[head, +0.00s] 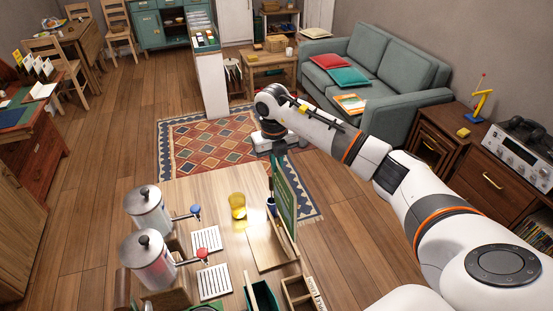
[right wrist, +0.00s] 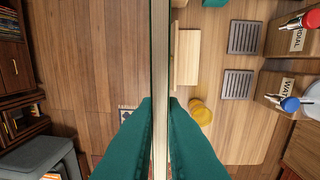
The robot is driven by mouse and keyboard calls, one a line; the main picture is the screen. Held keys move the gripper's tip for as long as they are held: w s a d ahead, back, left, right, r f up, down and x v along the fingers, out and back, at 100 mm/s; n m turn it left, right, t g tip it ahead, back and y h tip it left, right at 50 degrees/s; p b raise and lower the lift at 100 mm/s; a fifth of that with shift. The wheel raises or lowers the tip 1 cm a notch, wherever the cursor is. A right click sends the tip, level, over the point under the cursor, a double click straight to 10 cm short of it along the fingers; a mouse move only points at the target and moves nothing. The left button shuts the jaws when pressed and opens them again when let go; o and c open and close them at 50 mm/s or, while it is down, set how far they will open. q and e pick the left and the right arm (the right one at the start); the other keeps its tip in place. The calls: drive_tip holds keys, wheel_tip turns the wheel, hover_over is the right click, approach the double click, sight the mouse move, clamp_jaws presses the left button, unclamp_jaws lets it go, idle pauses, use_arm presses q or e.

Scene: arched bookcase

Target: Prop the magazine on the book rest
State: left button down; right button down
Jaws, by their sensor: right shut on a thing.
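The green magazine (head: 286,203) stands nearly upright in the head view, over the right side of the wooden table. My right gripper (head: 273,145) is shut on its upper end. In the right wrist view, the teal fingers (right wrist: 160,125) pinch the magazine (right wrist: 160,50), seen edge-on with pale pages. The light wooden book rest (head: 262,245) is on the table beside the magazine's lower part, partly hidden by it. It also shows just right of the magazine in the right wrist view (right wrist: 187,57). I cannot tell whether they touch. My left gripper is not in view.
A yellow cup (head: 237,205) and a dark blue cup (head: 271,205) stand near the book rest. Two dispensers (head: 150,210) with drip grates (head: 206,239) are on the left. A green bin (head: 262,297) and a wooden box (head: 298,289) are at the front.

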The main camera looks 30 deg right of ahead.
sight(284, 199)
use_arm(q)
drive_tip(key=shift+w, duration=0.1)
